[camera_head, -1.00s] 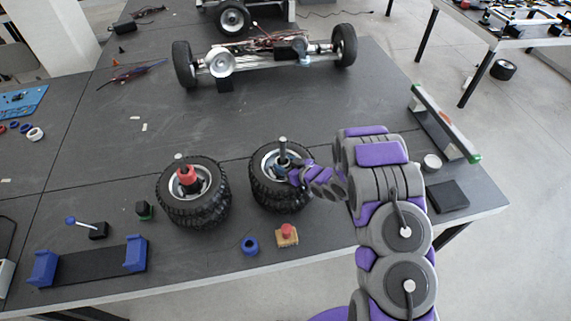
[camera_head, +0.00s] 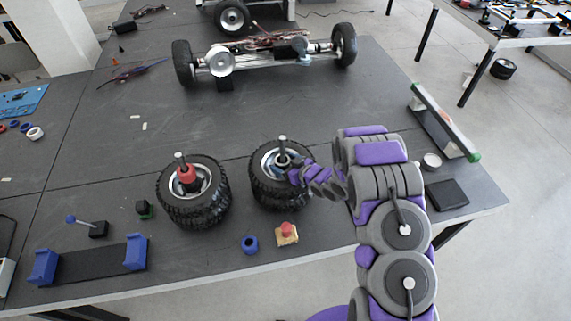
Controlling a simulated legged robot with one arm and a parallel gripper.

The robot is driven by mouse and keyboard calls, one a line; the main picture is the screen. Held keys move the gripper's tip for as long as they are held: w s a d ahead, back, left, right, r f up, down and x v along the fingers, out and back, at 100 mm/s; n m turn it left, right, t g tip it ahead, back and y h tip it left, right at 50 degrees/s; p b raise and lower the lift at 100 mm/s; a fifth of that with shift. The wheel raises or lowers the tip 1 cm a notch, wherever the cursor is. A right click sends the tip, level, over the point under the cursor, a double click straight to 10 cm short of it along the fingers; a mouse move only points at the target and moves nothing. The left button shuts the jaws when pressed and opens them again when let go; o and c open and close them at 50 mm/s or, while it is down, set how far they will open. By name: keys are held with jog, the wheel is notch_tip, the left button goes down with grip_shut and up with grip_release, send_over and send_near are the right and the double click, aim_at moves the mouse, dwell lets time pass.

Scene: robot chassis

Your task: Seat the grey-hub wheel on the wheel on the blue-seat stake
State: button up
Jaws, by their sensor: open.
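Two stacks of black knobbly tyres stand on the dark table, each around an upright metal stake. In the right stack, the top wheel (camera_head: 265,187) has a grey hub and lies about level around its stake (camera_head: 282,148). A second tyre shows below it, and they appear to touch. The stake's seat is largely hidden inside the hub. My gripper (camera_head: 295,174) is open at the right side of this top wheel's hub; its fingertips are small and partly hidden. The left stack (camera_head: 195,207) has a red collar (camera_head: 187,174) around its stake.
A blue ring (camera_head: 250,244) and a wooden block with a red knob (camera_head: 287,234) lie in front of the stacks. A blue-ended cradle (camera_head: 90,262) stands front left. A chassis with wheels (camera_head: 265,58) lies behind. The table between is mostly clear.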

jog(key=v, duration=1.7)
jog(key=shift+d, duration=0.2)
